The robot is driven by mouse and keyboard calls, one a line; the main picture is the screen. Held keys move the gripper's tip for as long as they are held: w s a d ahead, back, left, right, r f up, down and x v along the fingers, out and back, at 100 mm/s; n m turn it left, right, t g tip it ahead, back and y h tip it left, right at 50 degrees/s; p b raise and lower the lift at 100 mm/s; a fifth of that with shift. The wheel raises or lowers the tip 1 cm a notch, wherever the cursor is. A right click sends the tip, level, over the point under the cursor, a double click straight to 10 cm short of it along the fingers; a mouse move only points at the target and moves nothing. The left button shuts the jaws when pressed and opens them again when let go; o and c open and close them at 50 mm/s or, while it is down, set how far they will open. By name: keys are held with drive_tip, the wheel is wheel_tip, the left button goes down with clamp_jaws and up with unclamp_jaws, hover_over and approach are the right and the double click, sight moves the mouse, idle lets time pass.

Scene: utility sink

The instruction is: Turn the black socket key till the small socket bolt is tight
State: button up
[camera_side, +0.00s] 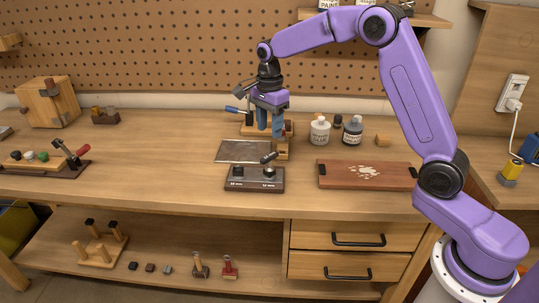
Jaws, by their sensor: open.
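A dark block (254,186) with two labelled positions sits near the front of the bench. A short black piece (237,172) stands at its left position. A round metallic piece (269,174) is at its right position. A black key-like handle (268,157) rises over that right piece, tilted; I cannot tell whether it is seated on a bolt. The small socket bolt cannot be made out clearly. My gripper (271,130) points down with open blue-grey fingers, behind and above the block, apart from the handle. It appears empty.
A grey metal plate (243,151) lies behind the block. A wooden fixture with a blue-handled clamp (236,110) stands close behind my gripper. Bottles (320,131) and a brown board (367,175) are to the right. Bare bench lies left of the block.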

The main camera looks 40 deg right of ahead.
sight(269, 155)
wheel_tip(269, 155, down, 11)
drive_tip(key=shift+f, duration=0.1)
idle(0.3)
